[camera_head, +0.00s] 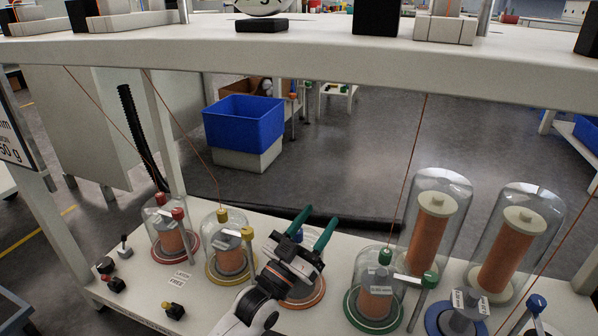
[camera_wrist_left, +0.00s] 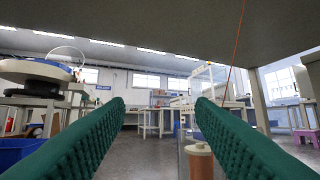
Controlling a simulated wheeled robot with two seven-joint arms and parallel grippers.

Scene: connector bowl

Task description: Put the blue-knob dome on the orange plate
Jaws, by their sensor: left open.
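The orange plate (camera_head: 318,300) is on the white bench at the lower centre, with a copper spool on it, partly hidden by my left gripper. My left gripper (camera_head: 322,214) is open and empty, its green fingers pointing away above the plate. The fingers also show in the left wrist view (camera_wrist_left: 160,101), with the top of a copper spool (camera_wrist_left: 199,152) low between them. A blue knob (camera_head: 537,302) shows at the lower right, beside a blue plate (camera_head: 433,318). My right gripper is not in view.
Red-knob (camera_head: 170,232) and yellow-knob (camera_head: 230,252) domes stand left of my gripper. A green-knob dome (camera_head: 378,292) stands to its right. Two tall glass domes (camera_head: 437,220) with copper spools stand behind at right. Thin wires hang from the overhead shelf (camera_head: 300,68).

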